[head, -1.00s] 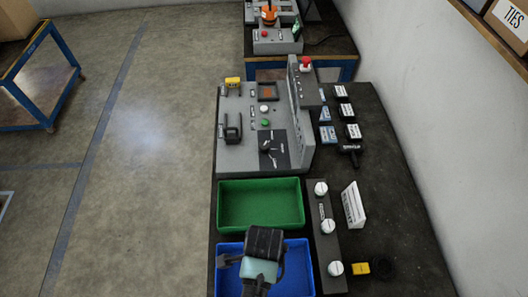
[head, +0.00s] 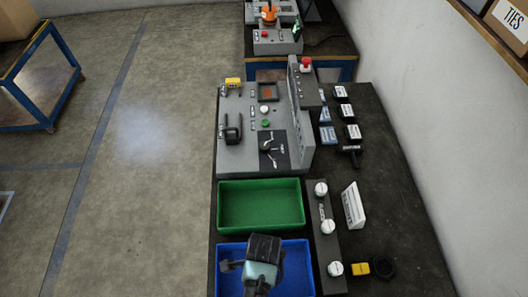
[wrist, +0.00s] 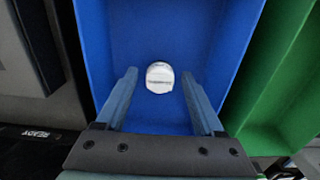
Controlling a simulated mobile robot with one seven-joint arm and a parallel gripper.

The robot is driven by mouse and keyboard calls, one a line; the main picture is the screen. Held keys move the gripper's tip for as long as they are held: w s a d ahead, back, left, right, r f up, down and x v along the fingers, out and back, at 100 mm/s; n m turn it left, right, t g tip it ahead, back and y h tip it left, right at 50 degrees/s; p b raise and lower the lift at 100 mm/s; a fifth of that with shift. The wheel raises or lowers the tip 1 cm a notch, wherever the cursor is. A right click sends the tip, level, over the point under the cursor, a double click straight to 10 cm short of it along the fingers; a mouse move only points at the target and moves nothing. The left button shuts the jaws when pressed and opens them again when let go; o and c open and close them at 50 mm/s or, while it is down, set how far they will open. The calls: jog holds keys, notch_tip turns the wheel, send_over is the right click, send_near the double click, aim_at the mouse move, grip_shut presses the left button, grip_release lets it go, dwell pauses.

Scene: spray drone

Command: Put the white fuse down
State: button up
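The white fuse (wrist: 160,77) shows in the wrist view as a round white piece with a grey line across it. It appears to lie on the floor of the blue bin (head: 236,249). My gripper (wrist: 160,88) is open, with a finger on each side of the fuse and clear gaps between. In the head view my gripper (head: 264,252) is over the blue bin and hides part of it; the fuse cannot be seen there.
An empty green bin (head: 260,204) adjoins the blue one. A dark rack (head: 318,211) with white knob-like pieces stands to the right, beside a white sign (head: 353,205). A grey control panel (head: 238,158) is behind.

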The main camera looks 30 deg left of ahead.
jog(key=shift+r, duration=0.1)
notch_tip(320, 180, up, 12)
jog(key=w+a+r+n+t+y, duration=0.1)
jog(key=w+r+n+t+y, duration=0.15)
jog(key=w+r+t, duration=1.1)
jog(key=w+d+r+n, duration=0.15)
jog(key=w+r, duration=0.35)
jog(key=r, duration=0.5)
jog(key=w+d+r+n, duration=0.15)
jog(key=w+r, duration=0.35)
jog(key=r, duration=0.5)
jog(key=s+d+r+n+t, duration=0.1)
jog(key=d+r+t, duration=0.15)
jog(key=r, duration=0.55)
jog(key=s+d+r+n+t, duration=0.15)
jog(key=r+t, duration=0.25)
jog(key=r, duration=0.5)
jog(key=s+d+r+n+t+h, duration=0.1)
jog(key=s+d+r+t, duration=0.1)
jog(key=s+r, duration=0.3)
jog(key=s+d+r+n+t+h, duration=0.1)
jog(key=s+r+t, duration=0.4)
jog(key=r, duration=0.7)
jog(key=shift+d+r+n+h, duration=0.25)
jog(key=shift+d+n+h, duration=0.15)
jog(key=shift+n, duration=0.2)
